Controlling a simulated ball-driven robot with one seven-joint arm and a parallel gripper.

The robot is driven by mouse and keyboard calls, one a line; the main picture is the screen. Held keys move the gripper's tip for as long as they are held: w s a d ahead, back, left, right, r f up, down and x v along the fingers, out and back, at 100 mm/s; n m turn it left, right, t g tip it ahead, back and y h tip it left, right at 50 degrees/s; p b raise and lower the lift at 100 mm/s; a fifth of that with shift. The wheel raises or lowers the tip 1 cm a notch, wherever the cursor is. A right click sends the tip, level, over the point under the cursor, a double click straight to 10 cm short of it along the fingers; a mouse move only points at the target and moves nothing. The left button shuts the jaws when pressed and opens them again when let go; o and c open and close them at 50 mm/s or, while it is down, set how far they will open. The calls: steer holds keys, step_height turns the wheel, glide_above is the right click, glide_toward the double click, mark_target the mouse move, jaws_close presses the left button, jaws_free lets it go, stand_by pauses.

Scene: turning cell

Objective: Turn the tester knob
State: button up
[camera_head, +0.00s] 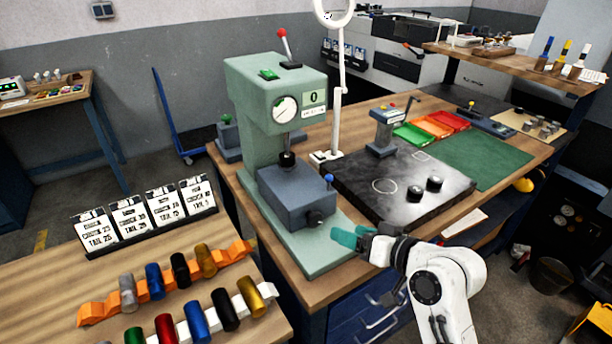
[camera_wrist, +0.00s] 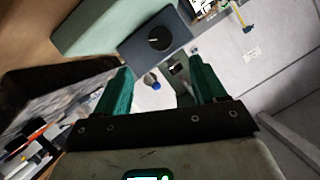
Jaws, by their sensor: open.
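The tester (camera_head: 268,110) is a tall green machine with a round dial, a small display reading 0 and a red-tipped lever on top. A blue-grey block (camera_head: 293,190) sits on its base plate. The black tester knob (camera_head: 314,217) is on the front face of that block. The wrist view also shows the knob (camera_wrist: 159,38) on the dark block, above and beyond my fingertips. My gripper (camera_head: 348,237) has teal fingers and is just right of the knob in the head view, apart from it. The gripper (camera_wrist: 162,78) is open, with nothing held between its fingers.
A black plate (camera_head: 380,200) with two black knobs lies right of the tester. A blue-tipped lever (camera_head: 328,180) rises from the block. A white lamp arm (camera_head: 340,110) stands behind. Coloured cylinders on racks (camera_head: 165,285) fill the wooden table at left. A green mat (camera_head: 485,160) is mostly clear.

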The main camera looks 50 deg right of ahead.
mark_target(316, 222)
steer(key=w+f+n+b, duration=0.1)
steer(key=w, duration=0.2)
steer(key=w+f+n+h+b, duration=0.1)
steer(key=w, duration=0.2)
steer(key=w+f+n+g+h+b, duration=0.1)
steer(key=w+f+b, duration=0.1)
steer(key=w, duration=0.2)
steer(key=shift+w+d+n, duration=0.1)
steer(key=shift+d+n, duration=0.15)
steer(key=shift+n, duration=0.05)
